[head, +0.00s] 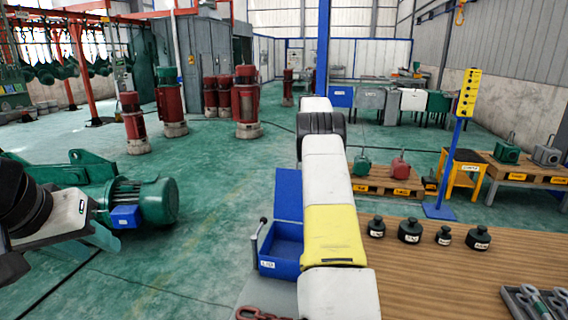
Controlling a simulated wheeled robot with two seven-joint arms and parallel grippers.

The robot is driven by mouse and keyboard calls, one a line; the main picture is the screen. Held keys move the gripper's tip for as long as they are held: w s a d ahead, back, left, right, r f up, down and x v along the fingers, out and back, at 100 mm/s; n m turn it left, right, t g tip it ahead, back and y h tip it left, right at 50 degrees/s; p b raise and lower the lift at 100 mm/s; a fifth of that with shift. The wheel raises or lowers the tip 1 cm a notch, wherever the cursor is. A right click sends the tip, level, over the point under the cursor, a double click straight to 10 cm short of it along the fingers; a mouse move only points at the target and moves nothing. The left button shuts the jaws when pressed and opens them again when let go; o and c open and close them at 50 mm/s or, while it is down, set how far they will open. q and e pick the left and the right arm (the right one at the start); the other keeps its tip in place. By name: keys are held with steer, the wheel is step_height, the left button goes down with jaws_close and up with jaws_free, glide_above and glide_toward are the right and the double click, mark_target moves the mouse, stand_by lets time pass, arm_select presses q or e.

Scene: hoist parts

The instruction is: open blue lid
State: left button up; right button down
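A blue box (280,268) with a white label on its front stands left of my white-and-yellow arm. Its blue lid (288,192) stands raised at the back, and the inside of the box shows. My arm hides the right side of both. A grey lever with a dark knob stands at the box's left side. My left gripper (62,226) is at the left edge, well away from the box, beside a green motor. Its fingertips cannot be made out, nor anything held. My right gripper does not show.
The green motor (152,200) with its blue terminal box lies at the left. A wooden table (440,275) at the right bears several dark weights and metal shackles. A yellow control panel (468,93) stands on a blue post. Green floor is clear between motor and box.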

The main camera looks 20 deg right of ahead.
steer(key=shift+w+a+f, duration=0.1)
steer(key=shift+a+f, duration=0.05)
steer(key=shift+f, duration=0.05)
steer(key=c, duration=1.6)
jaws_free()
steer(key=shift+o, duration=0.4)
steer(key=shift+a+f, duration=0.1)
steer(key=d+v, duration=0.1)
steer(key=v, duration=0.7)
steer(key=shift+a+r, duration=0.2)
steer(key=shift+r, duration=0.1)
